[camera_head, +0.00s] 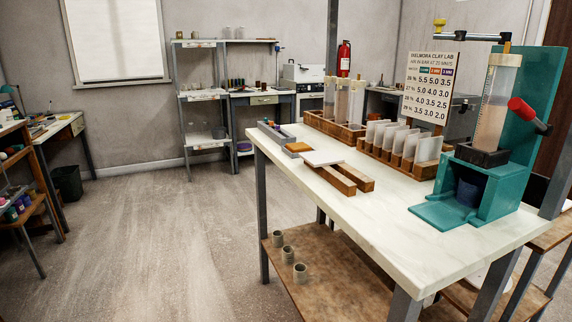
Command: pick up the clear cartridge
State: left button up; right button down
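A clear cartridge (491,108) with pinkish-brown contents stands in the teal press (503,195) at the right of the table, tilted slightly in the picture. Other clear tubes (342,101) with brownish contents stand upright in a wooden rack (318,123) at the back of the table. I cannot tell from this view which tube the task names. Neither of my grippers is in view.
The white-topped table (385,220) holds a rack of pale plates (402,143), wooden blocks (345,180), a grey tray (277,134) and a printed sign (427,88). Small cups (288,254) stand on its lower shelf. The floor (160,230) to the left is clear.

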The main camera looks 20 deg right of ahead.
aim_at(499, 81)
jog(key=z, duration=1.7)
jog(key=i+j+z, duration=0.15)
jog(key=j+z, duration=0.25)
jog(key=i+j+z, duration=0.1)
jog(key=j+z, duration=0.3)
